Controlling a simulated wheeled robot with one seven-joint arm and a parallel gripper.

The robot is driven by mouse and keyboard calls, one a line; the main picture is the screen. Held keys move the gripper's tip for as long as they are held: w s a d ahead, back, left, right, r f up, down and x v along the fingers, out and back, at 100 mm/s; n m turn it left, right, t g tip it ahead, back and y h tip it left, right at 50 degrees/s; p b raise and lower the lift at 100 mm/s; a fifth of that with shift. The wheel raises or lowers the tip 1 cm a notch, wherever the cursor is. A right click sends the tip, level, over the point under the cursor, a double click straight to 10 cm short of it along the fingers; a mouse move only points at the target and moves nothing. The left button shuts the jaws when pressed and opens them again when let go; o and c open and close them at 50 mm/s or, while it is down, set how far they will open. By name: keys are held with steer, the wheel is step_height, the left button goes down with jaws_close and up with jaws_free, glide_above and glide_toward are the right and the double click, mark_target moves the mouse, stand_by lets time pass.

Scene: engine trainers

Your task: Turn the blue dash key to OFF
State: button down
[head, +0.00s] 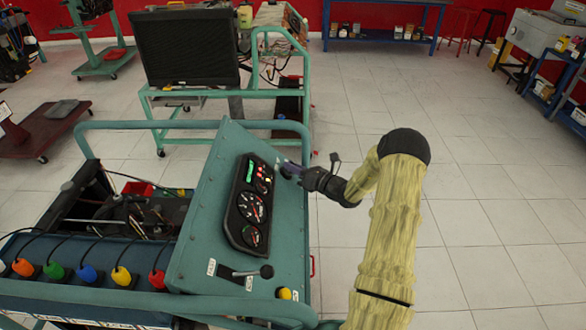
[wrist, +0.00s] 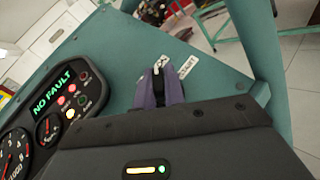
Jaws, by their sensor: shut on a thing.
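The sloping teal dash panel (head: 205,200) carries the key switch near its upper right edge. My gripper (head: 287,170) reaches in from the right, with its purple fingers at that spot. In the wrist view my gripper (wrist: 160,82) is shut on the dash key. The fingers hide nearly all of the key, and I cannot read its angle. White labels sit just beyond the fingertips; one label (wrist: 187,67) seems to read START. The gauge cluster (head: 249,205) is left of my gripper. Its green display (wrist: 59,92) reads NO FAULT, with red lamps lit below it.
A green tube rail (head: 200,125) runs behind the panel. A radiator stand (head: 187,48) is farther back. The tiled floor (head: 480,220) to the right is clear.

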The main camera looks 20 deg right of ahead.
steer(key=shift+d+f+n+y, duration=0.1)
steer(key=shift+f+n+y, duration=0.05)
steer(key=shift+n+y, duration=0.15)
steer(key=n+g+y+b, duration=0.1)
steer(key=n+y+b, duration=0.2)
steer(key=shift+w+f+n+g+b, duration=0.1)
steer(key=shift+n+g+b, duration=0.2)
steer(key=n+g+y+b, duration=0.2)
steer(key=n, duration=0.1)
steer(key=shift+n+y, duration=0.3)
steer(key=n+g+y+b, duration=0.1)
steer(key=n+g+b, duration=0.1)
steer(key=n, duration=0.1)
steer(key=shift+g+y, duration=0.4)
steer(key=shift+r+n+g+y+b, duration=0.2)
steer(key=shift+n+g+y+b, duration=0.2)
steer(key=shift+n+g+b, duration=0.3)
steer(key=shift+r+n, duration=0.1)
steer(key=shift+n, duration=0.2)
steer(key=c, duration=1.5)
jaws_free()
